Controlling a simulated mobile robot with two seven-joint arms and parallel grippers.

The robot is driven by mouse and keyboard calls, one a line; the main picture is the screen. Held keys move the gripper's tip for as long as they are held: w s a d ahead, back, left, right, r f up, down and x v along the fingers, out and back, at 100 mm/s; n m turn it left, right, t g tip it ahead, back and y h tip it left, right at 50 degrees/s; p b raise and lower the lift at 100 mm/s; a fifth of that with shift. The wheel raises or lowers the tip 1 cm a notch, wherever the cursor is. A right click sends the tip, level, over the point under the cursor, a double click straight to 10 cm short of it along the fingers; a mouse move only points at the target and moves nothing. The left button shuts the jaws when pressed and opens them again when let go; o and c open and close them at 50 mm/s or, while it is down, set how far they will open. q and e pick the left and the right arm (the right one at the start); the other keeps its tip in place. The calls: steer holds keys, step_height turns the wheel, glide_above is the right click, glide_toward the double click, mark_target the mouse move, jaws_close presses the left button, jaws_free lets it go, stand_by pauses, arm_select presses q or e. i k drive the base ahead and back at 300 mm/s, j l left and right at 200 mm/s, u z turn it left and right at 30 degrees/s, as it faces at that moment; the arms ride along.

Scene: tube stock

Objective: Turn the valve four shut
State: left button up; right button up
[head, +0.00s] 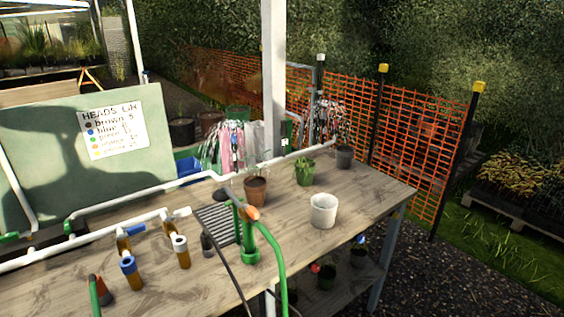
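A white pipe (95,238) runs along the left part of the wooden bench, with branches coming off it toward the front. One branch carries an amber and blue fitting (130,272). Another carries an amber fitting with a white collar (181,252). A blue lever-like part (132,230) sits near the pipe. A green upright fitting with an orange part on top (250,235) stands to the right, with a green hose beside it. I cannot tell which of these is valve four; no number is readable on them. Neither of my grippers is in view.
A green board (50,150) with a sign headed "HEADS" (112,128) stands behind the pipe. A brown pot (256,190), a plant pot (304,172), a white pot (323,211) and a dark pot (344,157) stand on the bench (375,195). Its right end is mostly clear.

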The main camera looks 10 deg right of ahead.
mark_target(67, 224)
steer(key=u, duration=0.6)
steer(key=j+u, duration=0.25)
steer(key=u, duration=0.25)
steer(key=i+j+u, duration=0.1)
steer(key=u, duration=0.4)
steer(key=j, duration=0.1)
